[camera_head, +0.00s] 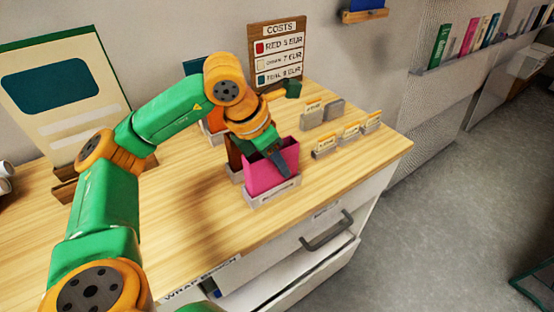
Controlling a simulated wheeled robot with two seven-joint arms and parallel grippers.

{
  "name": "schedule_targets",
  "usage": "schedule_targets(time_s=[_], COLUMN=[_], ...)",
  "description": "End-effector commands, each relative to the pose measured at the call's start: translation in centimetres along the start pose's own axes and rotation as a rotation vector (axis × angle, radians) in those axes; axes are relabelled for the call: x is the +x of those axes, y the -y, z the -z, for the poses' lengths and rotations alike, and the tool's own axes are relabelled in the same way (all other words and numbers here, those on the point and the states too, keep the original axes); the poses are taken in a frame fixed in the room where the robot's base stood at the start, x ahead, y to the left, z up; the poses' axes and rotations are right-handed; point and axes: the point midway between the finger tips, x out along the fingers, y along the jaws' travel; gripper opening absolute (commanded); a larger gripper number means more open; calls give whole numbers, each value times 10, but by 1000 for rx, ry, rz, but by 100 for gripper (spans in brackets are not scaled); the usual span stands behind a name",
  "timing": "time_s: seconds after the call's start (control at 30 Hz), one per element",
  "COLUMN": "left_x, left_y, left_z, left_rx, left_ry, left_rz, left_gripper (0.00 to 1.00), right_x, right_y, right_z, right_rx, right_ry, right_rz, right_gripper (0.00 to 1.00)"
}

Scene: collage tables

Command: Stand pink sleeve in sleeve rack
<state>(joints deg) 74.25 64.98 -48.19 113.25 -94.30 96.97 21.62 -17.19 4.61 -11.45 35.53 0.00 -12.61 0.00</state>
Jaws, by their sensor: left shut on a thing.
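The pink sleeve (264,177) stands roughly upright in the grey sleeve rack (267,197) near the front of the wooden table. My left gripper (281,164) reaches down from above and is shut on the sleeve's upper right part. The sleeve's lower edge is hidden behind the rack's front wall, so I cannot tell if it touches the bottom. A brown item (234,153) stands just behind the sleeve, partly hidden by my left arm. My right gripper is not in view.
Small grey holders with cards (323,148) stand right of the rack. A costs sign (276,55) and a large poster board (62,93) stand at the back. The table (190,215) is clear left of the rack. A drawer with a handle (327,232) is below the front edge.

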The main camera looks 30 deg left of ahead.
Motion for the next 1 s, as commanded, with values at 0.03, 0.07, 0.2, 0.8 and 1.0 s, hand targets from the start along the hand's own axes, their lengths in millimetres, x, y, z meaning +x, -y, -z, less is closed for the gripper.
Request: schedule_targets(time_s=[0.03, 0.07, 0.2, 0.8, 1.0], left_x=[2, 2, 1, -5, -48], left_y=[0, 0, 0, 0, 0], left_z=[1, 1, 0, 0, -1], left_rx=[0, 0, 0, -1, 0], left_ry=[0, 0, 0, 1, 5], left_rz=[0, 0, 0, -1, 0], left_gripper=[0, 0, 0, 72, 72], right_x=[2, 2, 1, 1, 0], right_y=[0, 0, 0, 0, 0], right_z=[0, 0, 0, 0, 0], right_rx=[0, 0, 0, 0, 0], right_ry=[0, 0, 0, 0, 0], right_rz=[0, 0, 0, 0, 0], right_gripper=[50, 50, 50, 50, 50])
